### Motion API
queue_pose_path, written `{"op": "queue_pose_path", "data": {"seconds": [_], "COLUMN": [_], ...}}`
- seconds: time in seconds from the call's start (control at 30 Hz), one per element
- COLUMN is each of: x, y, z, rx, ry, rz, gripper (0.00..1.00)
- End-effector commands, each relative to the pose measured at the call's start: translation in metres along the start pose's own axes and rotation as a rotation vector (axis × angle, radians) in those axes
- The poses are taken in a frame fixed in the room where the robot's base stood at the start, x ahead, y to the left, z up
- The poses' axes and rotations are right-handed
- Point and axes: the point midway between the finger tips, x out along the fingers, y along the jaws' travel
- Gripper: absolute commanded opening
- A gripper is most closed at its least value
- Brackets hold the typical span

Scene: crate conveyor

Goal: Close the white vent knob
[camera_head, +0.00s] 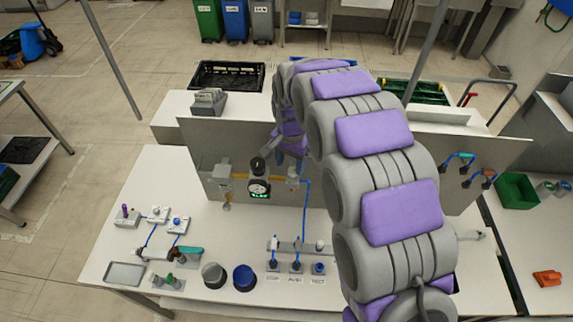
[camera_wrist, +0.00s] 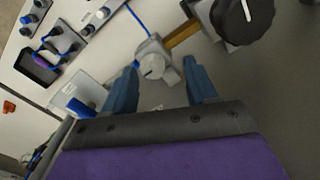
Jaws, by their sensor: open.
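The white vent knob (camera_wrist: 153,66) is a small round light knob on a grey fitting. In the wrist view it lies ahead of my gripper (camera_wrist: 160,66), between the lines of its two blue fingers. The fingers are spread apart and I see no contact with the knob; the remaining depth gap is hard to judge. In the head view the fitting (camera_head: 293,173) is on the upright grey panel, just below my gripper (camera_head: 291,155), and the knob's face is too small to make out. I cannot read the knob's angle clearly.
A large black knob (camera_wrist: 243,18) with a white mark sits beside the fitting, joined by a brass-coloured pipe (camera_wrist: 183,35). A gauge with a green display (camera_head: 259,188) is left of the fitting. A blue tube (camera_head: 307,205) runs down from it. Valves and knobs crowd the white table (camera_head: 150,185).

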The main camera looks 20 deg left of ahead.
Motion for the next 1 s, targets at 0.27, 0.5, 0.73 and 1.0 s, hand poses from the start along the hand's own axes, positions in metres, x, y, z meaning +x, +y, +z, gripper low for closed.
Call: {"op": "queue_pose_path", "data": {"seconds": [0.27, 0.5, 0.73, 1.0], "x": [0.021, 0.025, 0.021, 0.021], "y": [-0.008, -0.014, -0.006, -0.008], "z": [0.001, 0.003, 0.001, 0.002], "rx": [0.001, 0.0, 0.001, 0.001], "ry": [0.003, 0.003, 0.003, 0.004], "rz": [0.007, 0.014, 0.004, 0.007], "gripper": [0.57, 0.57, 0.37, 0.11]}}
